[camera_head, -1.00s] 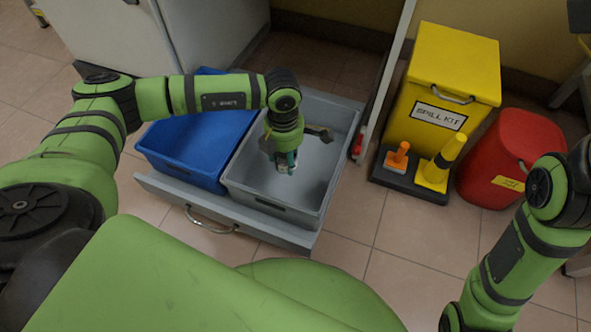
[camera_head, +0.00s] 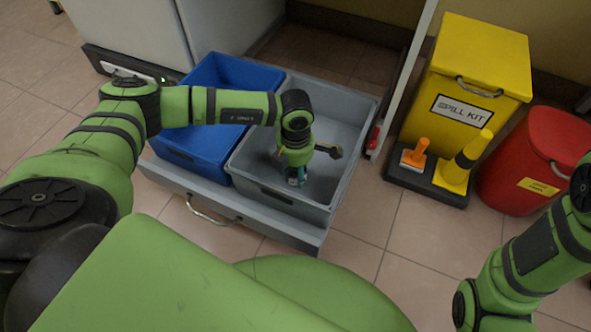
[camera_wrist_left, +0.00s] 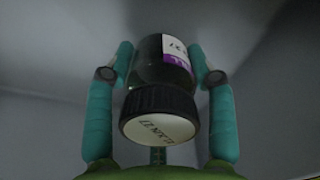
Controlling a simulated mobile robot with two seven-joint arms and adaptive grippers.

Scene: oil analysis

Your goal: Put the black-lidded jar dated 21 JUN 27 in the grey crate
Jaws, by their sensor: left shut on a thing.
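My left gripper (camera_head: 295,178) points down inside the grey crate (camera_head: 352,150), near its front part. In the left wrist view its teal fingers (camera_wrist_left: 160,62) are on both sides of a dark glass jar (camera_wrist_left: 150,66) and shut on it. The jar has a black lid (camera_wrist_left: 160,103) with a pale top label, whose writing appears upside down and reads like a JUN 27 date. A white and purple label shows on its side. In the head view the jar is mostly hidden by the gripper. I cannot tell whether it touches the crate floor. My right gripper is not in view.
A blue crate (camera_head: 192,145) stands left of the grey one, both in a pulled-out drawer (camera_head: 232,205). A yellow spill kit bin (camera_head: 480,75), a black tray (camera_head: 410,181) with orange and yellow items, and a red bin (camera_head: 530,160) stand to the right. The grey crate's visible floor is clear.

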